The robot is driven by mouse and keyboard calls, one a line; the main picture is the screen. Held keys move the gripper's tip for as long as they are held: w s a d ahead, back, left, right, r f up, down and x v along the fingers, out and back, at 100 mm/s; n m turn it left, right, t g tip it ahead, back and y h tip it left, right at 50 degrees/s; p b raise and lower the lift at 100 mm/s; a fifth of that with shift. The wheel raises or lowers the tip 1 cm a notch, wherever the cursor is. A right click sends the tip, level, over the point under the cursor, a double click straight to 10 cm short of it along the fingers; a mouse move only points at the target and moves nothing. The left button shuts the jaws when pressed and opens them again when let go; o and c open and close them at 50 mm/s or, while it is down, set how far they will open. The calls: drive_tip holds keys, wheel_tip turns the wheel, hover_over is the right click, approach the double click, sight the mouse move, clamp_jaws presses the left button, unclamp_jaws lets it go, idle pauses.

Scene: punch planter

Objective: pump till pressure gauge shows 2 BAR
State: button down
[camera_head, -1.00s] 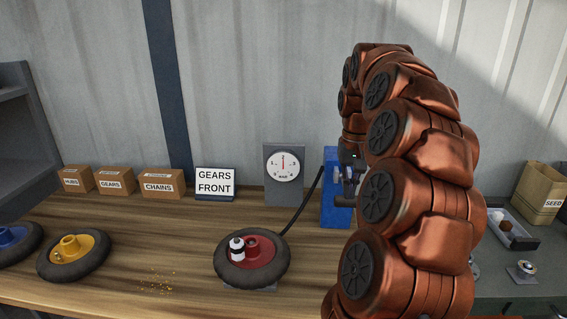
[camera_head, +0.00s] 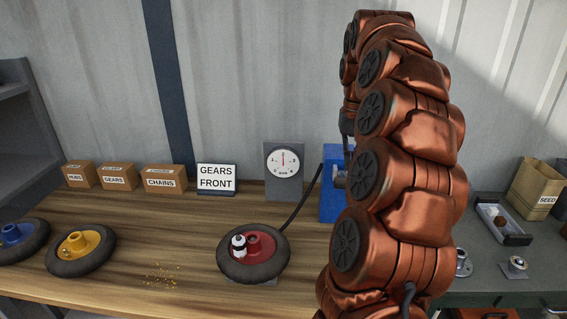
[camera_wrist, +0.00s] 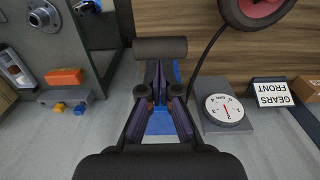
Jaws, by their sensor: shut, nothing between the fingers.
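The pressure gauge (camera_head: 283,163) is a white round dial on a grey block. Its red needle stands nearly upright; the dial figures are too small to read surely. It also shows in the wrist view (camera_wrist: 225,108). The blue pump (camera_head: 332,200) stands right of it, partly hidden behind my arm. In the wrist view, blue pump parts (camera_wrist: 160,124) lie below my gripper (camera_wrist: 160,98), which is shut and empty. A dark horizontal bar (camera_wrist: 160,48), seemingly the pump handle, lies just beyond the fingers; contact is unclear. A wheel with a red hub (camera_head: 262,243) lies on the bench.
A black hose (camera_head: 302,203) runs between pump and wheel. Yellow-hub (camera_head: 80,248) and blue-hub (camera_head: 18,240) wheels lie left. Labelled boxes (camera_head: 118,177) and a GEARS FRONT sign (camera_head: 216,179) line the back. A tray (camera_head: 503,222) and seed bag (camera_head: 537,187) stand right.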

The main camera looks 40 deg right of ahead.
wheel_tip(320, 180, up, 6)
drive_tip(key=p, duration=0.3)
idle(0.6)
drive_tip(key=shift+a, duration=0.1)
drive_tip(key=s+a+f+n+p, duration=0.1)
drive_tip(key=s+a+n+p, duration=0.15)
drive_tip(key=a, duration=0.85)
drive_tip(key=s+a+f+n+p, duration=0.1)
drive_tip(key=a+f+n, duration=0.15)
drive_tip(key=a, duration=0.85)
drive_tip(key=s+a+f+n+g+p, duration=0.1)
drive_tip(key=s+a+f, duration=0.3)
drive_tip(key=s, duration=0.4)
drive_tip(key=s+a+f+n+p, duration=0.1)
drive_tip(key=s+a+f+n, duration=0.1)
drive_tip(key=s+a+f, duration=0.2)
drive_tip(key=s+a, duration=0.3)
drive_tip(key=s, duration=0.2)
drive_tip(key=shift+s+a+f+g, duration=0.15)
drive_tip(key=shift+f+g, duration=0.2)
drive_tip(key=shift+g, duration=0.05)
